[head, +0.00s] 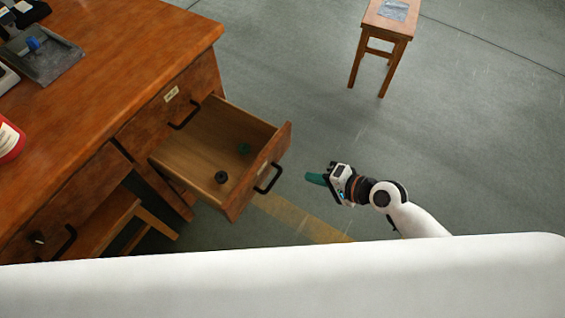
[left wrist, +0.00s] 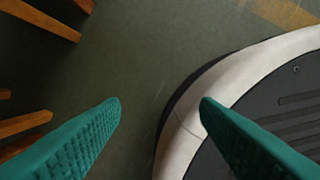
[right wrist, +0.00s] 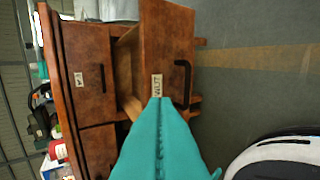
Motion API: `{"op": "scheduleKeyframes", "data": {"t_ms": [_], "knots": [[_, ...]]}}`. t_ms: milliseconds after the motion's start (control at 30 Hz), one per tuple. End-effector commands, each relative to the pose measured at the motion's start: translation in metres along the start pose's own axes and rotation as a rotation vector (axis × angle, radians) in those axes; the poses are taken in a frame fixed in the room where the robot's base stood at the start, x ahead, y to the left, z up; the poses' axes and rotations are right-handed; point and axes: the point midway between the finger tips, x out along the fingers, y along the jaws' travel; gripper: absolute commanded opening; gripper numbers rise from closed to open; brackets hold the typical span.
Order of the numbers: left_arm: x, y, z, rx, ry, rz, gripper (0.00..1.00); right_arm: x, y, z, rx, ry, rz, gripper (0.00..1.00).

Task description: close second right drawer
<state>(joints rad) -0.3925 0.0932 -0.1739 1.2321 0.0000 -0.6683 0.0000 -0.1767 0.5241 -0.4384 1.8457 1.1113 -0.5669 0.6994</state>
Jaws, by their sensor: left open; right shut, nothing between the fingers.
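The desk's second right drawer (head: 190,150) is pulled out below a shut, labelled top drawer (head: 150,110). Its front has a black handle (head: 268,178). In the right wrist view the drawer front (right wrist: 168,40) stands ahead, with a label and the handle (right wrist: 182,84). My right gripper (head: 316,179) is shut and empty, a little to the right of the drawer front, with its green fingers (right wrist: 160,102) pointing at it. Contact does not show. My left gripper (left wrist: 160,103) is open and empty over the floor, hidden in the head view.
A black round piece (head: 221,177) and a dark green one (head: 244,149) lie in the drawer. The wooden desk top (head: 130,45) holds a grey tray (head: 45,55) and a red container (head: 9,141). A stool (head: 388,22) stands at the back. Floor around my right arm is clear.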

Motion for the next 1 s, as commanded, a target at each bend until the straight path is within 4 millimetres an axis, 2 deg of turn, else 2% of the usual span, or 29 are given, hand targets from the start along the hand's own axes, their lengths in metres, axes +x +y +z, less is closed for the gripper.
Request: {"op": "scheduleKeyframes", "data": {"t_ms": [167, 533, 600, 800, 1000], "knots": [[-0.003, 0.0, 0.007, -0.001, -0.007, 0.0, 0.56, 0.019, 0.001, 0.0, 0.003, 0.0, 0.007, 0.0], [-0.031, 0.003, 0.043, -0.007, -0.034, 0.004, 0.56, 0.097, 0.0, 0.0, 0.004, 0.001, 0.005, 0.0], [-0.036, 0.003, 0.045, -0.007, -0.034, 0.004, 0.56, 0.108, 0.005, 0.0, 0.002, 0.001, 0.006, 0.0], [-0.038, 0.003, 0.047, -0.007, -0.034, 0.004, 0.56, 0.128, 0.018, 0.0, 0.003, 0.0, 0.004, 0.0], [-0.038, 0.003, 0.047, -0.008, -0.033, 0.004, 0.56, 0.134, 0.021, 0.0, 0.002, 0.0, 0.002, 0.0]]}}
